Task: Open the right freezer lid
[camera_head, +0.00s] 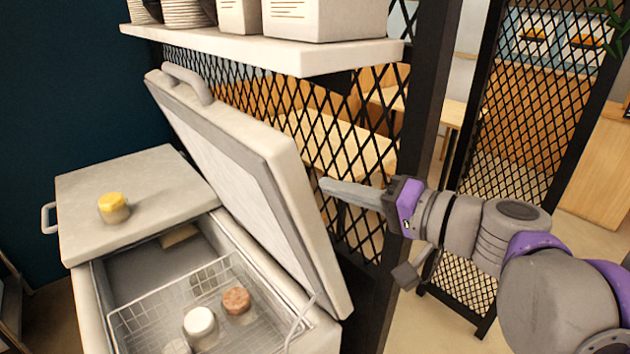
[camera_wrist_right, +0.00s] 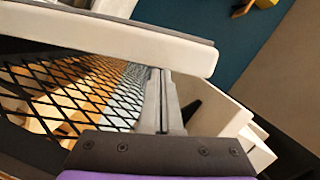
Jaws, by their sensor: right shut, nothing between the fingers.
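The right freezer lid (camera_head: 240,150) stands raised and tilted back in the head view, its pale inner side facing left and its grey handle (camera_head: 188,80) at the top edge. The chest below it is open. My right gripper (camera_head: 324,186) is shut and empty, to the right of the lid on its outer side, pointing left. In the right wrist view the shut fingers (camera_wrist_right: 158,76) reach toward the pale lid edge (camera_wrist_right: 130,40); I cannot tell whether they touch it. My left gripper is not in view.
The left freezer lid (camera_head: 130,195) is shut, with a yellow-topped jar (camera_head: 114,208) on it. A wire basket (camera_head: 150,310) with several jars sits in the freezer. A white shelf (camera_head: 290,55) hangs above, and a black mesh partition (camera_head: 340,120) stands behind the lid.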

